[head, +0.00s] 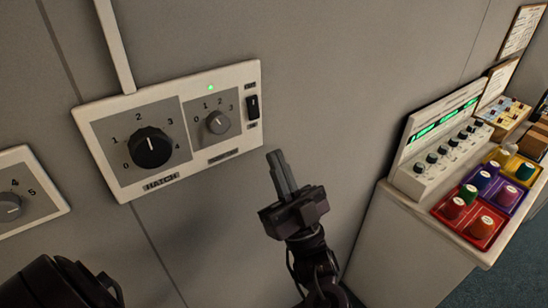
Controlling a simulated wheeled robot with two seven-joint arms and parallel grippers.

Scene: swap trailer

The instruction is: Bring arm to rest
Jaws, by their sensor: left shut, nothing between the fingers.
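My left gripper (281,172) is raised in front of the grey wall, below and right of the hatch panel (168,186). Its two fingers are together, point up and hold nothing. It looks apart from the panel, with no contact visible. The panel's large black knob (152,148) points near the 2 mark. Its smaller grey knob (217,123) sits to the right under a lit green light. Another dark part of my own body fills the lower left corner. My right gripper cannot be made out.
A second panel with a grey knob (10,207) is cut off at the left edge. At the right, a white counter (412,207) carries a control box with a green display (440,122), coloured trays with several capped containers, and a brown box. The wall between is clear.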

